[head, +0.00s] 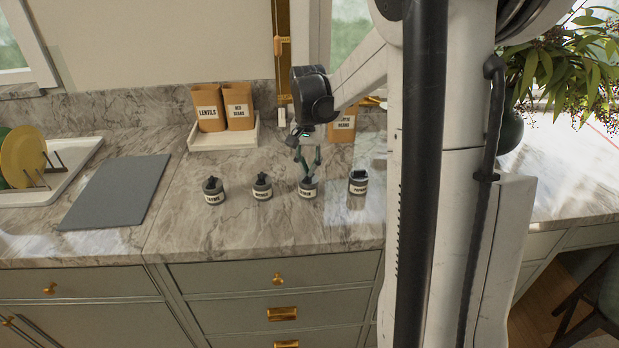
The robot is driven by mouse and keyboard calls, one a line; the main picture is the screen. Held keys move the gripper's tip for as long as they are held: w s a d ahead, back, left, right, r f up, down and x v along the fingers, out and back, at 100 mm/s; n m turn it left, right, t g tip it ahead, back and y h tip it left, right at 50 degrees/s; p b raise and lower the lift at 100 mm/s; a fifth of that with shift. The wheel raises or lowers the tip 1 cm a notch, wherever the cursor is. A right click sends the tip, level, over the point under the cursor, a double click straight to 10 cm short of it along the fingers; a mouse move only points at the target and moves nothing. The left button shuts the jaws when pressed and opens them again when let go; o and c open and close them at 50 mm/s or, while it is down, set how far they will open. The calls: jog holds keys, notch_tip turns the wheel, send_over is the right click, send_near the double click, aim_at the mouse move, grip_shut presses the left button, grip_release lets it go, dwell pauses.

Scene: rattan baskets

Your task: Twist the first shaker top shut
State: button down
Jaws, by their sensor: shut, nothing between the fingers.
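Several small dark shakers with pale labels stand upright in a row on the marble counter. The leftmost shaker (213,191) and the one beside it (262,187) have dark raised tops. The third shaker from the left (308,189) stands under my gripper (307,177). The rightmost shaker (358,184) has a flatter-looking top. My gripper points down, its fingers shut and empty, right at the top of the third shaker. I cannot tell whether they touch it. The label words are too small to read surely, and I cannot tell how tightly any top is closed.
Orange canisters (207,108) labelled lentils and red beans stand on a white tray (190,142) at the back. Another canister (343,125) stands behind my arm. A grey board (118,190) and a dish rack (65,170) lie left. The counter front (250,235) is clear.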

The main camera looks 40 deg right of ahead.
jog(key=shift+m, duration=1)
jog(key=c, duration=1.5)
grip_release()
jog(key=shift+r, duration=0.1)
jog(key=shift+r+p, duration=1.9)
jog(key=shift+r, duration=1.55)
